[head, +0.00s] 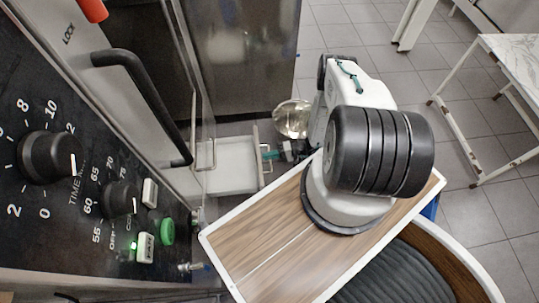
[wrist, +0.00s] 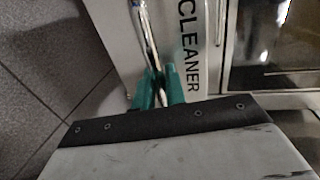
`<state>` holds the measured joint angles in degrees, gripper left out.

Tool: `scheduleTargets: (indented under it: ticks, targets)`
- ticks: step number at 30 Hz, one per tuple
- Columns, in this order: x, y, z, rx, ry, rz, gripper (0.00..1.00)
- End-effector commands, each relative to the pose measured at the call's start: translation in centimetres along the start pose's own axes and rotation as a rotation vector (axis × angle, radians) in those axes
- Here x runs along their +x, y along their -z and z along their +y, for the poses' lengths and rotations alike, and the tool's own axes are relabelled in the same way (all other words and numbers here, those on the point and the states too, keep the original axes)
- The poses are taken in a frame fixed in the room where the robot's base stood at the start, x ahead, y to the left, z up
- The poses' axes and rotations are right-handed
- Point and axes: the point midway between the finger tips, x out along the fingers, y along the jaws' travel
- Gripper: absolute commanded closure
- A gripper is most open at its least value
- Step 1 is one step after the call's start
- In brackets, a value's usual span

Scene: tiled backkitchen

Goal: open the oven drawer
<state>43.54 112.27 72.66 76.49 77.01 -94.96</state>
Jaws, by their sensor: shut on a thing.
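The oven drawer (head: 228,178) juts out from the lower oven front in the head view, standing open with its pale inside showing. Its front carries a thin metal handle (wrist: 146,32). In the wrist view the handle runs upright beside the word CLEANER on the pale drawer front (wrist: 176,60). My gripper (head: 273,154) is at the outer face of the drawer. Its teal fingers (wrist: 158,88) are closed around the handle, one on each side. My wrist housing hides the lower part of the handle in the wrist view.
The oven's control panel (head: 75,170) with knobs and a black door handle (head: 150,95) fills the left. A shiny round metal bowl (head: 292,118) is just behind my gripper. A marble-topped table (head: 515,60) stands at right. Tiled floor (head: 400,85) lies open between.

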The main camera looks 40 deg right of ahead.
Motion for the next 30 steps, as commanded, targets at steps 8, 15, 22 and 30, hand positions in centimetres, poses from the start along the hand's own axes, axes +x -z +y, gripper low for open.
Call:
scheduleTargets:
  ticks: [8,15,22,30]
  targets:
    - [-0.1,0.2,0.0,-0.003,-0.001,0.003,0.7]
    - [-0.1,0.1,0.0,-0.001,0.0,0.003,0.7]
    - [-2.7,0.2,0.0,-0.002,-0.001,0.007,0.7]
    - [-7.0,0.3,0.0,-0.002,-0.001,0.006,0.7]
